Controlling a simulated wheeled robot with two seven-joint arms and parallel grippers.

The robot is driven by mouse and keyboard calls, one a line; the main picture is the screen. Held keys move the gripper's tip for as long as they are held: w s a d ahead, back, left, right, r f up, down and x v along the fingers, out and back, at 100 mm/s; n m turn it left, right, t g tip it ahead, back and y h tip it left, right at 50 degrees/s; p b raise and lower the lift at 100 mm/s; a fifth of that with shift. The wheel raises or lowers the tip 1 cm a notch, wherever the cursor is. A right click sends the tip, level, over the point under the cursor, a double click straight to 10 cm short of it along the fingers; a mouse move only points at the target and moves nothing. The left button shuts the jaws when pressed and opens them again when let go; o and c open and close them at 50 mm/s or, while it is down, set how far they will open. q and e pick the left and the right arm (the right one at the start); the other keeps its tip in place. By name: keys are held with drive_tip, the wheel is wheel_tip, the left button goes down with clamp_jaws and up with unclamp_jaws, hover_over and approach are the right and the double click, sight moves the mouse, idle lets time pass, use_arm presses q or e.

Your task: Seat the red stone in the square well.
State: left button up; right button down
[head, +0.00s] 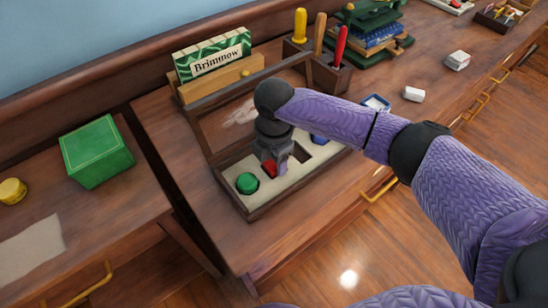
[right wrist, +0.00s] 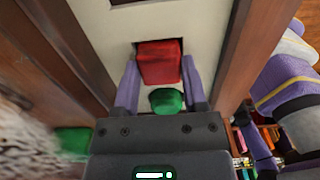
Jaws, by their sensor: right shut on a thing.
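The red stone (head: 268,168) is a block between the purple fingers of my right gripper (head: 276,167), over the pale tray (head: 226,180). In the right wrist view the red stone (right wrist: 158,62) sits between the two fingertips, and the gripper (right wrist: 160,82) is shut on it. A dark edge shows beside the stone's far side; I cannot tell how deep the stone sits in any well there. A dark angular well (head: 301,153) lies just right of the gripper. My left gripper is not in view.
A round green stone (head: 247,183) sits in the tray's near-left end and also shows in the right wrist view (right wrist: 166,101). A blue stone (head: 320,140) lies right of the gripper. Behind stand a Brimmow box (head: 213,57) and a tool holder (head: 327,76).

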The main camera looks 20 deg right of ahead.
sight(273, 163)
drive_tip(key=shift+c, duration=0.7)
unclamp_jaws()
use_arm(q)
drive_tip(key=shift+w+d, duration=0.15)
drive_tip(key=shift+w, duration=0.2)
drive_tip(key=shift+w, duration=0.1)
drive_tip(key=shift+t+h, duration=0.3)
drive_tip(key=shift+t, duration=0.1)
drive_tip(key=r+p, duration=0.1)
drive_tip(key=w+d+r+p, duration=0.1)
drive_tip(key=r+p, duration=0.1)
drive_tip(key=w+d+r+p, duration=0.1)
drive_tip(key=p, duration=0.1)
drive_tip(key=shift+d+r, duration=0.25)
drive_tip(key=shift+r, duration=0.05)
use_arm(e)
wheel_tip(273, 163, up, 12)
drive_tip(key=shift+r, duration=0.15)
drive_tip(key=shift+a, duration=0.1)
